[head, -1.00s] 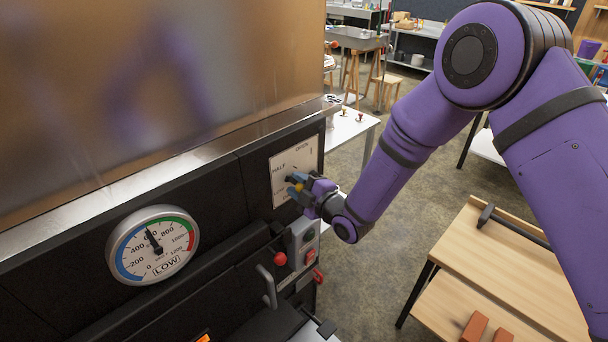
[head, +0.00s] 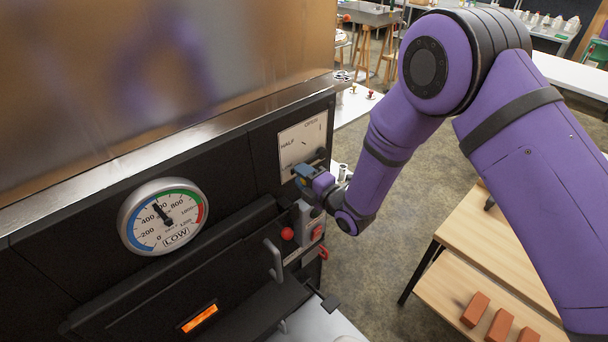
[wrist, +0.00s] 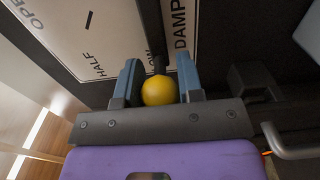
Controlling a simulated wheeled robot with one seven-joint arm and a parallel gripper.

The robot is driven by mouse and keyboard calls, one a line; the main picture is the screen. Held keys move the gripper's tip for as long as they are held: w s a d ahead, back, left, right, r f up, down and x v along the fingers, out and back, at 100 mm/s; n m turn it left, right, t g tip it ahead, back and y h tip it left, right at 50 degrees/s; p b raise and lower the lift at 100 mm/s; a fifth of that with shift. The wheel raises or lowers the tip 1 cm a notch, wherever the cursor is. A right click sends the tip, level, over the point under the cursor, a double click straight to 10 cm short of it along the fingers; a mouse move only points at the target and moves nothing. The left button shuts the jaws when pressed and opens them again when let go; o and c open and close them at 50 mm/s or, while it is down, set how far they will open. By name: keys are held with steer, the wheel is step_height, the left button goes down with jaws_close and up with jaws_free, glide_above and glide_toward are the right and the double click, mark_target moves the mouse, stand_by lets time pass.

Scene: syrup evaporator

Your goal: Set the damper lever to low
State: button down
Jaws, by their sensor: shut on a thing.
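The damper plate (head: 301,140) is a white panel on the dark front of the evaporator, with OPEN and HALF readable in the head view. In the wrist view the plate (wrist: 105,40) also shows LOW, partly covered, and part of DAMPER. The dark damper lever (wrist: 150,28) runs beside the LOW mark and ends in a yellow knob (wrist: 159,91). My gripper (head: 303,172) is at the plate's lower edge. In the wrist view its blue fingers (wrist: 158,72) are shut on the knob, one on each side. The head view hides the knob behind my gripper.
A round gauge (head: 163,216) reading LOW is left of the plate. A red ball knob (head: 287,233), a switch box (head: 311,226) and a door handle (head: 273,260) sit just below my gripper. A wooden table (head: 470,270) with bricks stands at right.

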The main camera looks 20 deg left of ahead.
steer(key=shift+w+d, duration=0.15)
steer(key=c, duration=0.8)
jaws_free()
steer(key=shift+o, duration=0.2)
steer(key=v, duration=1)
steer(key=shift+s+d, duration=0.2)
steer(key=shift+d, duration=0.15)
